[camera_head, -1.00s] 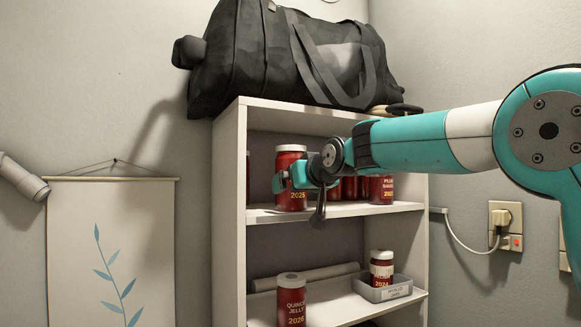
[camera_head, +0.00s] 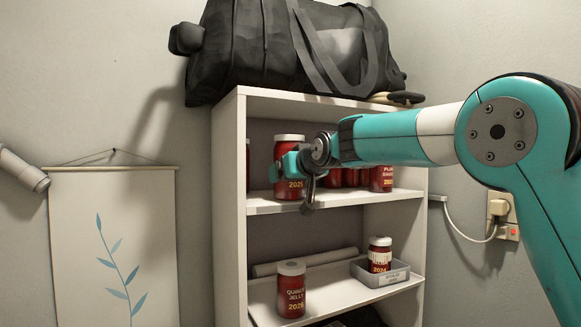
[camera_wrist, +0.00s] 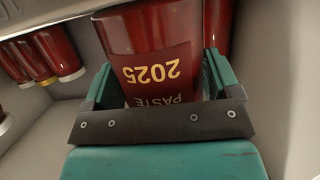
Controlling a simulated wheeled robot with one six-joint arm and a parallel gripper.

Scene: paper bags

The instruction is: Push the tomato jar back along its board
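The tomato jar (camera_head: 288,163), red with a pale lid and the marks "2025" and "PASTE", stands upright near the front left of the upper shelf board (camera_head: 345,197). In the wrist view the jar (camera_wrist: 150,45) appears upside down and fills the space between the two teal fingers. My gripper (camera_head: 288,172) has a finger on each side of the jar, at about mid-height. The fingers are spread wide and their ribbed inner faces (camera_wrist: 222,72) show. Whether they touch the jar's sides is hard to tell. The gripper hides part of the jar's label.
Several red jars, one a plum jar (camera_head: 382,178), stand right of and behind my wrist on the same board. Another jar's edge (camera_head: 248,160) shows by the left wall. Below are a quince jelly jar (camera_head: 291,290) and a grey tray (camera_head: 380,276). A black bag (camera_head: 290,50) lies on top.

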